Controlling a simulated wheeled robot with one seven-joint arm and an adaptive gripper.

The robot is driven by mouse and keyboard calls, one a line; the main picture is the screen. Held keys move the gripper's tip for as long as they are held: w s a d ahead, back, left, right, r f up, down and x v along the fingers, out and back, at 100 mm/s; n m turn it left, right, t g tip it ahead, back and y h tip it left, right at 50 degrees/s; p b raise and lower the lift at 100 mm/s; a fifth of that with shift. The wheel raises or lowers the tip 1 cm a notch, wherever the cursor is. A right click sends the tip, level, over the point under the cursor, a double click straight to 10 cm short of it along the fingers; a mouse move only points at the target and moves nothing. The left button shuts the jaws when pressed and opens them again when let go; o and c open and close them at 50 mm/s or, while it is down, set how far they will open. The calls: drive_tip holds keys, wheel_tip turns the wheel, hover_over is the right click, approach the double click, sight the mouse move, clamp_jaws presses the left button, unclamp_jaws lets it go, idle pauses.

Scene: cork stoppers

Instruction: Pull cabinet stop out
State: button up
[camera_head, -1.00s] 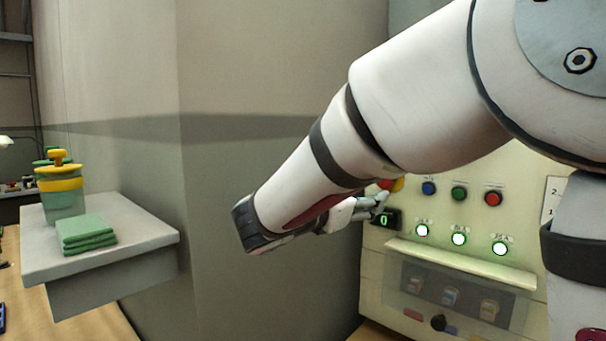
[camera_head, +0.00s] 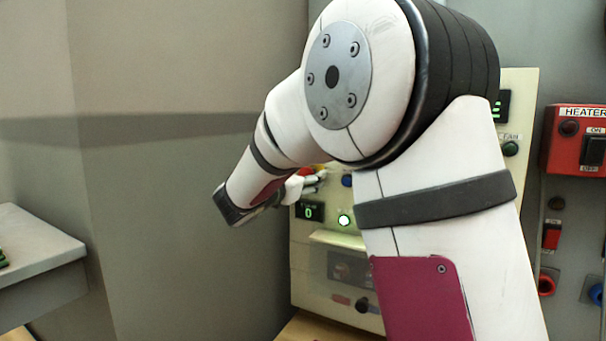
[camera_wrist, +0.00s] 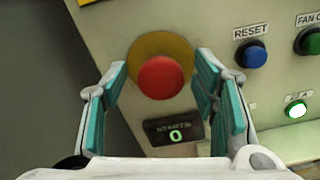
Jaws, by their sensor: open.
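The cabinet stop is a red mushroom button (camera_wrist: 161,77) on a yellow round base (camera_wrist: 160,50), on the cream cabinet front. In the wrist view it lies ahead of and between my fingers. My gripper (camera_wrist: 160,88) is open, with one teal-padded finger on each side of the button; I cannot tell whether either touches it. In the head view my gripper (camera_head: 305,180) is small at the cabinet's left edge, and the stop (camera_head: 307,170) shows only as a sliver of red and yellow behind it.
A counter display (camera_wrist: 174,133) reading 0 sits below the stop. A blue RESET button (camera_wrist: 251,54), a green fan button (camera_wrist: 308,41) and a lit green button (camera_wrist: 295,108) are to the right. A red heater box (camera_head: 577,140) and a grey shelf (camera_head: 40,260) stand aside.

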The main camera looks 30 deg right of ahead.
drive_tip(key=shift+w+d, duration=0.25)
drive_tip(key=shift+d, duration=0.15)
clamp_jaws()
drive_tip(key=shift+s+a, duration=0.4)
drive_tip(key=shift+a, duration=0.2)
unclamp_jaws()
drive_tip(key=shift+s+a, duration=0.1)
drive_tip(key=shift+a, duration=0.05)
drive_tip(key=v, duration=1.1)
drive_tip(key=shift+s+a, duration=0.2)
drive_tip(key=shift+a, duration=0.1)
